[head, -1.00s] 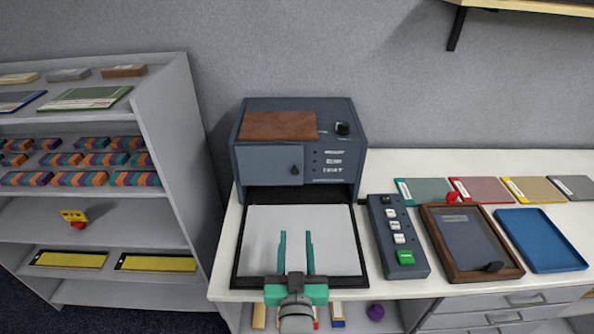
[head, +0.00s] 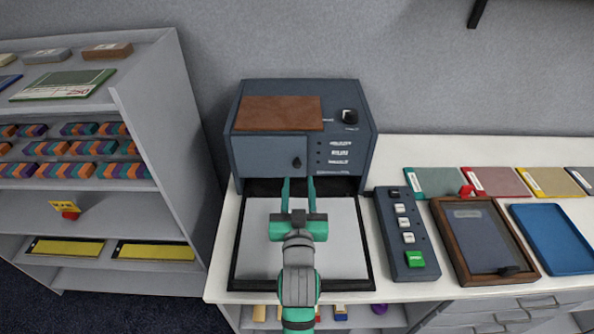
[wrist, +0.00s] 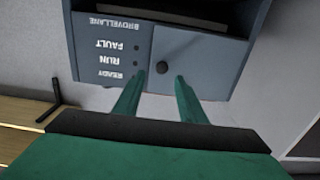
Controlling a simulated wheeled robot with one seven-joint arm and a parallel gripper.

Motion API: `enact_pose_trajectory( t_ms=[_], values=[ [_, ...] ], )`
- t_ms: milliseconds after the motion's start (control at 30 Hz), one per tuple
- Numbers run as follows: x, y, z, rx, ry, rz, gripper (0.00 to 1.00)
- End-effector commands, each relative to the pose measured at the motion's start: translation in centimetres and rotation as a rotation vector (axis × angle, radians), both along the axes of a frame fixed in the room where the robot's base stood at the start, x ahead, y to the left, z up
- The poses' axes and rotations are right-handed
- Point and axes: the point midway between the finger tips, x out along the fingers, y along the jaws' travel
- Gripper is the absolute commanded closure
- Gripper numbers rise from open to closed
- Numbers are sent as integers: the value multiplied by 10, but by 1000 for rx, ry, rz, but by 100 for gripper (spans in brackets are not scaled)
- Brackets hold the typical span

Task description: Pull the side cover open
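The side cover (head: 262,155) is a blue-grey panel on the left front of the dark blue machine (head: 357,150), and it looks shut. A small dark knob (head: 296,163) sits near its right edge. In the wrist view, turned upside down, the cover (wrist: 205,58) and knob (wrist: 163,67) show ahead of my fingers. My gripper (head: 299,181) is open, its green fingers pointing at the machine just below the knob in the head view. In the wrist view, my gripper (wrist: 160,78) has a fingertip to each side of the knob, with nothing held; contact cannot be told.
A white sheet on a black-edged tray (head: 234,250) lies under my arm. A button panel (head: 406,235), a wooden-framed tray (head: 445,235) and a blue tray (head: 552,238) are to the right. A grey shelf unit (head: 165,120) stands left.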

Motion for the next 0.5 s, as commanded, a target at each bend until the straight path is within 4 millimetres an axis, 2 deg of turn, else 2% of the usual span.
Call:
enact_pose_trajectory(
  t_ms=[33,200,500],
  values=[
    [10,1,1,0,-1,2,63],
    [35,3,1,0,-1,5,63],
    [55,4,0,0,0,7,63]
  ],
)
